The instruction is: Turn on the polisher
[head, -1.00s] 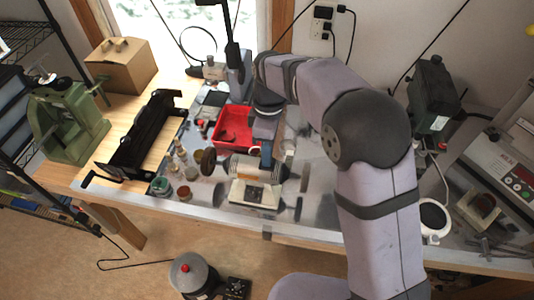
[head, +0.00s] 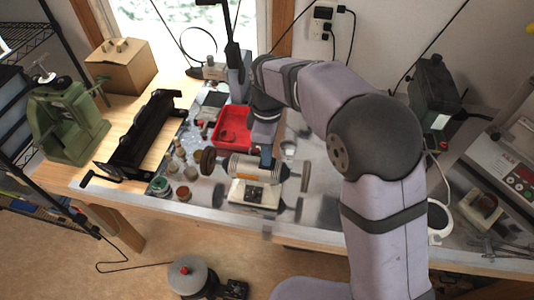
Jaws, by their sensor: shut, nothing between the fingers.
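The polisher (head: 243,168) is a bench machine with a pale cylindrical motor body, standing near the front edge of the metal-topped bench. It has a brown wheel on its left end and a grey wheel on its right end. Its pale base (head: 242,192) faces the front and carries a dark switch panel (head: 254,194). My gripper (head: 266,161) is shut and empty, pointing down at the back of the motor body, right of its middle. It overlaps the body in the picture; I cannot tell whether it touches. The switch position is too small to tell.
A red tray (head: 232,130) lies just behind the polisher. Several small jars, including a green one (head: 160,186), stand to its left. A black metal machine (head: 142,135) and a cardboard box (head: 122,68) are farther left. A dark green machine (head: 433,95) stands right.

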